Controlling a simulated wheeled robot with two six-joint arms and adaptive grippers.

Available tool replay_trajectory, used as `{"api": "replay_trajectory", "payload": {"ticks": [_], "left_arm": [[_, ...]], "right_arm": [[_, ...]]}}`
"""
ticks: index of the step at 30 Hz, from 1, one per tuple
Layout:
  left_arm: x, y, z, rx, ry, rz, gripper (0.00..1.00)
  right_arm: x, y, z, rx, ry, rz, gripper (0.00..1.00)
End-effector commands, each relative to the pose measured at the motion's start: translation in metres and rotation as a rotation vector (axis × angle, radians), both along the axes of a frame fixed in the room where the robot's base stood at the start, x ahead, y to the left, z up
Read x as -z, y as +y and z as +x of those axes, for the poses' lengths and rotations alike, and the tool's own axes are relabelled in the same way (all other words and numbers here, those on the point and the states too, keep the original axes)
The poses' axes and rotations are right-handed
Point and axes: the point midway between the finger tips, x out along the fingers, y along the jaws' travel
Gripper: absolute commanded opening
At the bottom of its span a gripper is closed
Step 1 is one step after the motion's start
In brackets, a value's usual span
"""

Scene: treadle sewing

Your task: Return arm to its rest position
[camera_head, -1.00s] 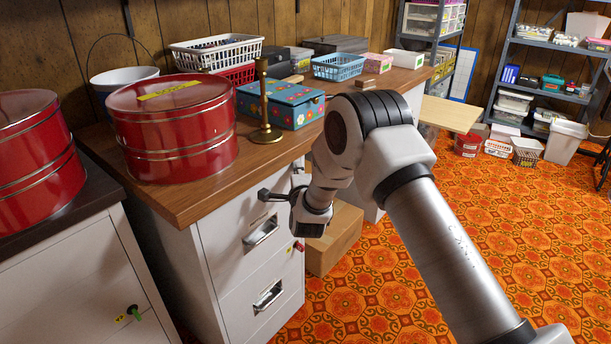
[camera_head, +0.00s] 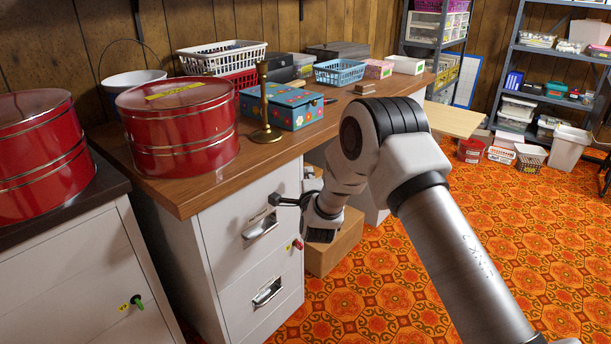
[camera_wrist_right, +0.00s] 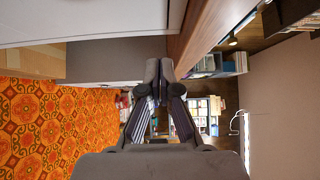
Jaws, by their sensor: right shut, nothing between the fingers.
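My right arm reaches in from the lower right in the head view, bent at the elbow. Its gripper (camera_head: 277,199) points left, beside the front of the white drawer cabinet (camera_head: 227,225) and just above the upper drawer handle (camera_head: 261,229). Whether it touches the cabinet is hard to tell. In the right wrist view the two fingers (camera_wrist_right: 159,72) are together with nothing between them. My left gripper is in neither view.
A wooden counter (camera_head: 190,195) tops the cabinet, holding a red round tin (camera_head: 180,128), a brass candlestick (camera_head: 265,105) and a flowered blue box (camera_head: 292,112). A cardboard box (camera_head: 338,245) stands on the floor behind my wrist. Patterned carpet (camera_head: 500,240) lies open to the right.

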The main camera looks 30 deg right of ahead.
Motion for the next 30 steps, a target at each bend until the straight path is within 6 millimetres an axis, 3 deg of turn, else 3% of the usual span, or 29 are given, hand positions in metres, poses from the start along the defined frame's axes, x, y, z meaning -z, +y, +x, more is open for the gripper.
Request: {"api": "replay_trajectory", "payload": {"ticks": [6,10,20,23,25,28,30], "left_arm": [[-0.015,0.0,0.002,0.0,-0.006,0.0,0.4],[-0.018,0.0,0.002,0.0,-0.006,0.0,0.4],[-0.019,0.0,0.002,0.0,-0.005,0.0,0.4],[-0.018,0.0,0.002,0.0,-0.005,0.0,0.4],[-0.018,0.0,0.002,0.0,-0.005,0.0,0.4],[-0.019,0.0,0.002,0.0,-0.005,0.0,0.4],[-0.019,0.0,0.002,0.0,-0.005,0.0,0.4]], "right_arm": [[-0.002,0.022,-0.05,-0.004,0.008,-0.002,0.0],[-0.001,0.031,-0.073,-0.002,0.008,-0.001,0.0],[0.005,0.035,-0.086,0.0,0.012,0.001,0.0],[0.033,0.036,-0.093,-0.001,0.061,-0.001,0.0],[0.071,0.038,-0.11,-0.009,0.141,0.0,0.0],[0.142,0.049,-0.154,-0.058,0.349,-0.006,0.0],[0.191,0.06,-0.196,-0.127,0.557,-0.068,0.0]]}}
